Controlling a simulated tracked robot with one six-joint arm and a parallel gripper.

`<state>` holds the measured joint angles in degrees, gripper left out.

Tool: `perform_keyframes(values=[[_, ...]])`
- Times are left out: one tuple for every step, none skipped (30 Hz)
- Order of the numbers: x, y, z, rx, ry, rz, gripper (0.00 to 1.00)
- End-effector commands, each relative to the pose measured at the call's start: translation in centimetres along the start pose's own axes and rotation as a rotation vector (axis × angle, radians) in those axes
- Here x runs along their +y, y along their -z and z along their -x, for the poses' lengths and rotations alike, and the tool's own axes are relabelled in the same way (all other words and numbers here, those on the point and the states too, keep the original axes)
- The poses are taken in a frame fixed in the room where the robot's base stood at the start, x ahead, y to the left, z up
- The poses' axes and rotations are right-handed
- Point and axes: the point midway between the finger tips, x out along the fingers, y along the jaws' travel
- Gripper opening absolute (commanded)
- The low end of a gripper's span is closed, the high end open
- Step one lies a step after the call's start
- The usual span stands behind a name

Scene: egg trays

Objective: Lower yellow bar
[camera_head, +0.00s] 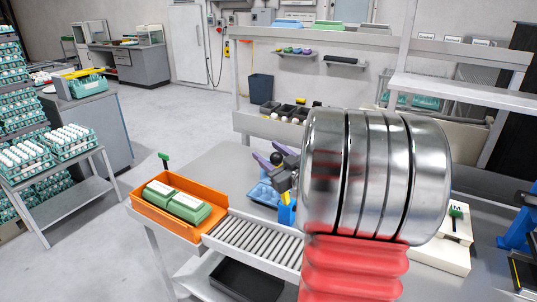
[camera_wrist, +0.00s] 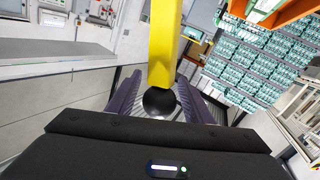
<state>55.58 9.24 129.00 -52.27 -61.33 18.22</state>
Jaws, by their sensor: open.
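The yellow bar (camera_wrist: 166,40) comes down from the top middle of the wrist view and ends at a round black knob (camera_wrist: 159,102). My gripper (camera_wrist: 159,82) is open, with one purple finger on each side of the knob. I cannot tell whether a finger touches it. In the camera_head view, my gripper (camera_head: 267,158) shows its purple fingers left of my large silver arm, with a black ball (camera_head: 278,158) beside them. The bar cannot be made out there; my arm hides much of that area.
An orange tray (camera_head: 146,206) with green cartons (camera_head: 177,201) sits left of a roller conveyor (camera_head: 250,241). A blue piece (camera_head: 264,194) lies below my gripper. A shelf rack (camera_head: 272,127) stands behind. Grey floor at the left is partly clear.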

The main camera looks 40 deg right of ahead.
Motion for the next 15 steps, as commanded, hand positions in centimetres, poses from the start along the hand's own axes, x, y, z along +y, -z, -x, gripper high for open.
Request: perform_keyframes(values=[[0.01, 0.0, -0.02, 0.0, 0.0, 0.0, 0.47], [0.01, 0.0, -0.01, 0.0, 0.0, 0.0, 0.47], [0.02, 0.0, 0.0, 0.0, -0.001, 0.0, 0.47], [0.03, 0.0, 0.0, 0.0, -0.001, 0.0, 0.47], [0.03, 0.0, 0.01, 0.0, -0.001, 0.0, 0.47], [0.04, 0.01, 0.01, 0.0, -0.001, 0.0, 0.46], [0.04, 0.01, 0.02, 0.0, -0.001, 0.0, 0.44], [0.04, 0.0, 0.02, 0.0, -0.001, 0.0, 0.42], [0.04, 0.0, 0.03, 0.0, -0.001, 0.0, 0.39], [0.05, 0.01, 0.03, 0.0, -0.001, 0.0, 0.37], [0.05, 0.0, 0.03, 0.0, -0.001, 0.0, 0.35], [0.06, 0.0, 0.04, 0.0, -0.001, 0.0, 0.32], [0.06, 0.0, 0.04, 0.0, -0.001, 0.0, 0.3], [0.06, 0.01, 0.04, 0.0, -0.001, 0.0, 0.28], [0.06, 0.0, 0.04, 0.0, -0.001, 0.0, 0.25]])
